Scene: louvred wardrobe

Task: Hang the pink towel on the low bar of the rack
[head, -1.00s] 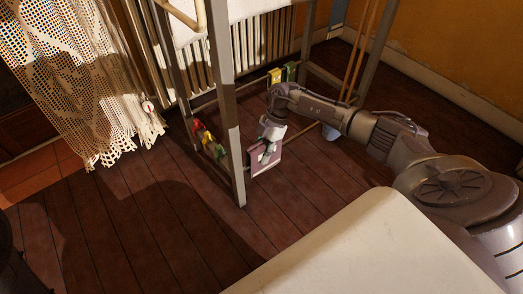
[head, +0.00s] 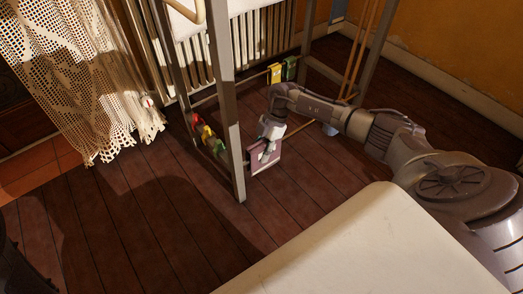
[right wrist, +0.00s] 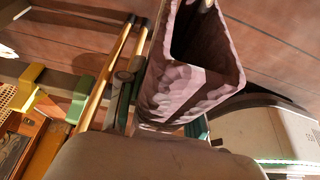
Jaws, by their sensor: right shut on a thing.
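The pink towel (head: 272,158) hangs folded near the front post of the metal rack (head: 229,120), low above the floor. My right gripper (head: 268,146) comes down on it from above and is shut on it. In the right wrist view the towel (right wrist: 190,88) shows as a folded loop, open between its two sides. A thin low bar (head: 298,129) of the rack runs from the towel toward the back right. I cannot tell whether the towel rests on this bar or is only beside it. My left gripper is not in view.
Red, yellow and green clips (head: 206,135) sit on the rack's left low rail; yellow and green ones (head: 276,73) sit at the back. A radiator (head: 245,55) and lace curtain (head: 80,70) stand behind. A pale surface (head: 350,245) fills the front.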

